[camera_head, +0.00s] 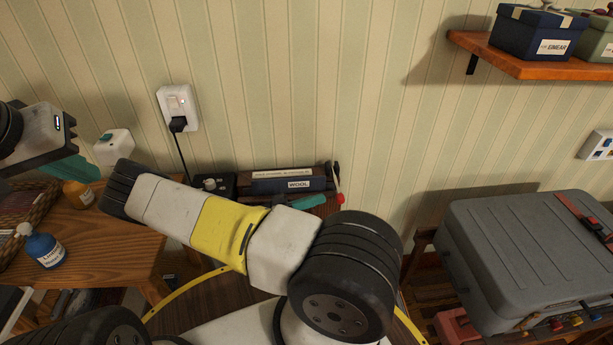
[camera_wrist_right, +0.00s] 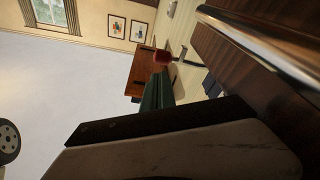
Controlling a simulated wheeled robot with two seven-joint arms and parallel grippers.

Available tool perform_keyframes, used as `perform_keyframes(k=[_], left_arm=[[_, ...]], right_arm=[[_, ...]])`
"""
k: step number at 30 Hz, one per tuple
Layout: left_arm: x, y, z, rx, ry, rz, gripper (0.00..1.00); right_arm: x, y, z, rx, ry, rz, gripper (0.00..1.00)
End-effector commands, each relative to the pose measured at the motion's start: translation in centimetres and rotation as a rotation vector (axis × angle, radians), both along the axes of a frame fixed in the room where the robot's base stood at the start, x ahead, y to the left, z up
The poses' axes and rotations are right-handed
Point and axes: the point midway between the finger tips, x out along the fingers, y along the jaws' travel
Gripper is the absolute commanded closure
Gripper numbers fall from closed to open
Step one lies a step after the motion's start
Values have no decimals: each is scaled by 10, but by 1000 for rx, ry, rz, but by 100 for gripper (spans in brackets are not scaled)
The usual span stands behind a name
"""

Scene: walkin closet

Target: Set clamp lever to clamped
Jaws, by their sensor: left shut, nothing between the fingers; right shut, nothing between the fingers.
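My right gripper's dark green fingers (camera_wrist_right: 155,92) show in the right wrist view, shut with nothing held. A large arm link of mine crosses the middle and hides part of the table.
A wooden side table (camera_head: 95,240) at the left holds a blue bottle (camera_head: 45,252). A wall shelf (camera_head: 540,68) with boxes is at upper right. A dark box labelled WOOL (camera_head: 290,184) stands by the wall. In the right wrist view, dark wood (camera_wrist_right: 235,60) and a metal bar (camera_wrist_right: 265,48) are close.

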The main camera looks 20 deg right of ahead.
Motion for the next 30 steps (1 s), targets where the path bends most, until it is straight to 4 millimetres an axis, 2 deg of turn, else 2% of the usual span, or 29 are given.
perform_keyframes(k=[3, 9, 25, 30], left_arm=[[0, 0, 0, 0, 0, 0, 100], [0, 0, 0, 0, 0, 0, 100], [0, 0, 0, 0, 0, 0, 100], [0, 0, 0, 0, 0, 0, 100]], right_arm=[[5, 19, -4, -1, -1, 3, 100], [9, 36, -5, -6, -2, 1, 100], [9, 36, -5, -2, -1, -5, 100], [8, 30, -3, 93, 15, -80, 100]])
